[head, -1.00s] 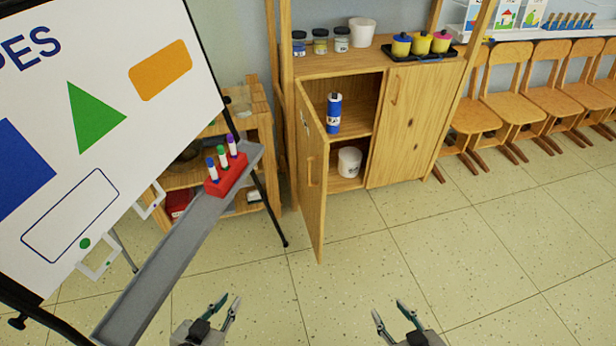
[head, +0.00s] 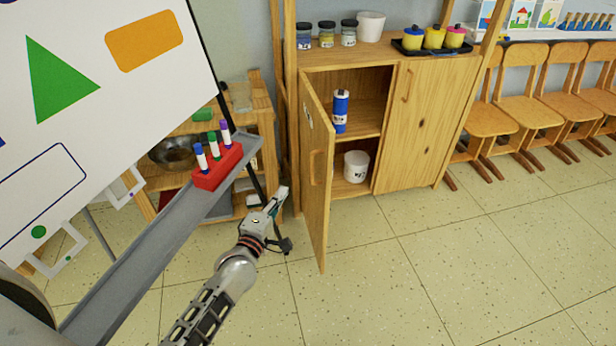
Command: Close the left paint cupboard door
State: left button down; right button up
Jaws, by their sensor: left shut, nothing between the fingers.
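The left paint cupboard door (head: 317,180) stands wide open in the head view, swung out toward me, with its handle on the face turned to the left. The wooden cupboard (head: 345,62) shows its open left compartment, which holds a blue bottle (head: 340,112) on the upper shelf and a white tub (head: 356,167) below. The right door (head: 425,125) is closed. My left gripper (head: 280,198) is shut and empty, to the left of the open door and apart from it. My right gripper is out of view.
An easel board (head: 70,110) and its grey tray (head: 165,235) with a red marker holder (head: 217,167) stand close on the left. A low wooden shelf (head: 262,130) is behind. Wooden chairs (head: 525,110) line the right wall. The floor (head: 430,270) before the cupboard is clear.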

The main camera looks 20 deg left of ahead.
pick_arm(q)
jog(key=w+d+b, duration=0.2)
jog(key=w+d, duration=0.1)
jog(key=w, duration=0.7)
jog(key=shift+f, duration=0.15)
jog(key=shift+d, duration=0.15)
